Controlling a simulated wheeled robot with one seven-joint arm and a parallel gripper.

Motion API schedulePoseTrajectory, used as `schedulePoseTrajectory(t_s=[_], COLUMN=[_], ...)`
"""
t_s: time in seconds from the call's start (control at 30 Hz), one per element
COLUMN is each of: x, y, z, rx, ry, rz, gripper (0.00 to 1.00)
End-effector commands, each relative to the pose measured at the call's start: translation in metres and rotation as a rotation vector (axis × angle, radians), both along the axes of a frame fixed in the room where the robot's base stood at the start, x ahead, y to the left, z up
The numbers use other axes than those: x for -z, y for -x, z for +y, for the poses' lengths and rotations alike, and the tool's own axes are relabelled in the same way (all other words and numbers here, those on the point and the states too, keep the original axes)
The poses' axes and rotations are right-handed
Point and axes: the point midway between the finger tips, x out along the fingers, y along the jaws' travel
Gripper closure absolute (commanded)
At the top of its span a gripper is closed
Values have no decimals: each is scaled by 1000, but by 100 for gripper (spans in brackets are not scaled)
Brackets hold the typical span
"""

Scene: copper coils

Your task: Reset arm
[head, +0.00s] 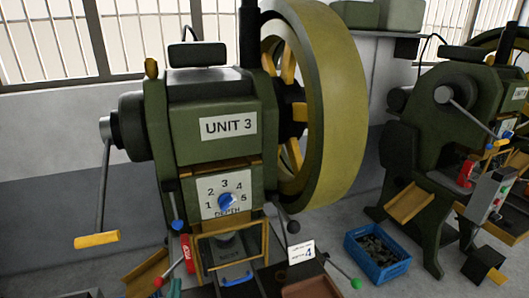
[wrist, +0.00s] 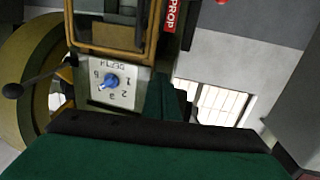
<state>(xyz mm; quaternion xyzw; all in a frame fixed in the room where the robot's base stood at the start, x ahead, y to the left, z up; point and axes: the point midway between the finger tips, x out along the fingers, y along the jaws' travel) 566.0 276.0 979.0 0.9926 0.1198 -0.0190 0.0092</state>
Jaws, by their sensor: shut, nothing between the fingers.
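My gripper (wrist: 162,98) shows in the wrist view as dark green parts reaching up from the lower edge. It is shut and empty, apart from the machine's dial plate. The wrist picture is turned over, so the numbers appear upside down. The green press marked UNIT 3 (head: 228,127) fills the middle of the head view. Its blue depth knob (head: 227,203) sits on a white plate numbered 1 to 5, and the knob also shows in the wrist view (wrist: 111,82). In the head view I cannot make out my gripper clearly.
A large yellow-rimmed flywheel (head: 340,110) stands at the press's right. A crank with a yellow handle (head: 97,240) hangs at its left. A yellow-framed guard (head: 232,250) is below the dial. A blue crate (head: 377,253) and a second green press (head: 450,130) stand to the right.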

Motion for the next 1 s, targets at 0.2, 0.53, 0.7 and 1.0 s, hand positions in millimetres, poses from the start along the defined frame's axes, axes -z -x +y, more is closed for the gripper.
schedulePoseTrajectory(t_s=[0.2,0.53,0.7,1.0], x=[61,123,138,141], y=[35,112,158,243], z=[-51,-130,-168,-227], rx=[-17,-12,12,98], ry=[41,59,53,33], rz=[55,121,146,180], gripper=[100,100,100,100])
